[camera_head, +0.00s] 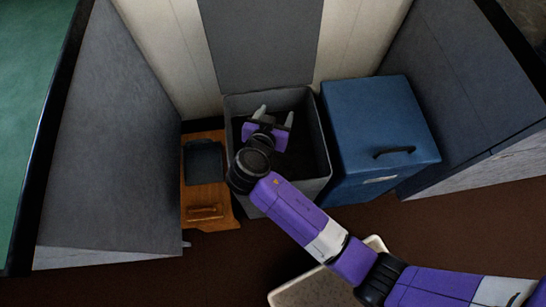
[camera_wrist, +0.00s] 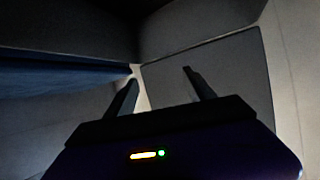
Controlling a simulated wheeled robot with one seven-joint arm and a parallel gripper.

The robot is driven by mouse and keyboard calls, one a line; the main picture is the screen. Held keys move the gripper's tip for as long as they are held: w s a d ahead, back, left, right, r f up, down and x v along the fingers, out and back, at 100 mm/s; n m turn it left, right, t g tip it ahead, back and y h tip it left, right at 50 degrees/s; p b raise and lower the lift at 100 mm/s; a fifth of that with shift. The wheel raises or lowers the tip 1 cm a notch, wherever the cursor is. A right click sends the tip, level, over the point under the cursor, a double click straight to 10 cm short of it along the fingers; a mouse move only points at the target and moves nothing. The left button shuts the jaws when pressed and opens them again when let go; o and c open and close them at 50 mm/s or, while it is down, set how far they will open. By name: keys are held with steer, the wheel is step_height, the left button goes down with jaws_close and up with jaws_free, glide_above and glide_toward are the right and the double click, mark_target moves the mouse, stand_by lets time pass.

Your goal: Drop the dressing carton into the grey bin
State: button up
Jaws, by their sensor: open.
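The grey bin (camera_head: 319,150) stands in the middle of the head view with its grey lid (camera_head: 262,45) raised at the back. My gripper (camera_head: 275,114) is over the bin's dark opening, its two fingers apart and pointing toward the back of the bin. How deep it reaches into the bin I cannot tell. The wrist view also shows my gripper (camera_wrist: 161,86) with its fingers spread and nothing between them. I do not see the dressing carton in either view; the dark bin interior is partly hidden by my arm.
A closed blue bin (camera_head: 365,120) with a black handle stands right of the grey bin. A wooden box (camera_head: 207,212) with a dark square on top stands left. Grey panels (camera_head: 110,140) flank both sides. A pale speckled slab (camera_head: 315,290) lies partly under my arm in front.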

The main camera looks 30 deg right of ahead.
steer(key=v, duration=0.7)
steer(key=shift+s, duration=0.1)
